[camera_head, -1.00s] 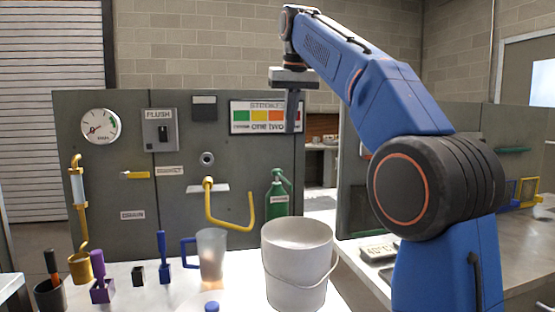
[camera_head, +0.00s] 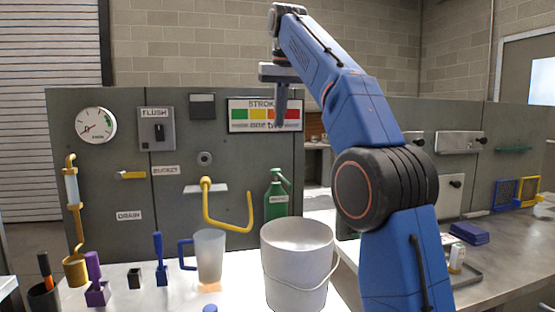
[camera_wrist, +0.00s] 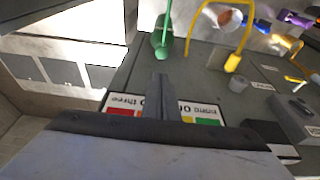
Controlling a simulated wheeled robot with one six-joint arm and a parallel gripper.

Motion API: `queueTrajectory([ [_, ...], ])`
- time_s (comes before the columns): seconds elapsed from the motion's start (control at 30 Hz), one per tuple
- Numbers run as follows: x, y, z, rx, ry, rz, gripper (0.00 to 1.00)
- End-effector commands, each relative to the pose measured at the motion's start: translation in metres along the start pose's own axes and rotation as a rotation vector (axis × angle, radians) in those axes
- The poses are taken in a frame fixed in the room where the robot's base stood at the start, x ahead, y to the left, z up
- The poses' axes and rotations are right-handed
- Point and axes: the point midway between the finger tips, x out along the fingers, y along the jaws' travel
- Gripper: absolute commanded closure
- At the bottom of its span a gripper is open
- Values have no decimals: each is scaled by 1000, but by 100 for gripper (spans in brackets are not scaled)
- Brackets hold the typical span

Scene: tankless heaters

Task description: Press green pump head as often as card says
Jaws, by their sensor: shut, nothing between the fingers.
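The green pump bottle (camera_head: 277,204) stands upright against the grey panel, behind the white bucket. Its green pump head (camera_head: 278,175) has a spout at the top. The pump also shows in the wrist view (camera_wrist: 162,40), beyond my fingertips. The card headed STROKES (camera_head: 240,115) is on the panel above it, with green, yellow, orange and red blocks over words. "One" and "two" are partly readable, and "three" shows upside down by red in the wrist view. My gripper (camera_head: 281,122) is shut and empty, pointing down before the card and above the pump, apart from it. It hides part of the card.
A white bucket (camera_head: 297,270) stands in front of the pump. A yellow hooked pipe (camera_head: 207,205) juts out left of it. A frosted jug (camera_head: 209,255) and small holders stand further left. A blue box (camera_head: 469,233) lies on the right counter.

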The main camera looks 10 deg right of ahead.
Motion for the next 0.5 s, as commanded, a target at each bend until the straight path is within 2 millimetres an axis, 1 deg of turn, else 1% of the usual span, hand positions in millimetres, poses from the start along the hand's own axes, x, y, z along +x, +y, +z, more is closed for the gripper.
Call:
queueTrajectory([
  [0.23,21,0,1,0,-2,0,100],
  [0.5,60,0,1,0,-2,0,100],
])
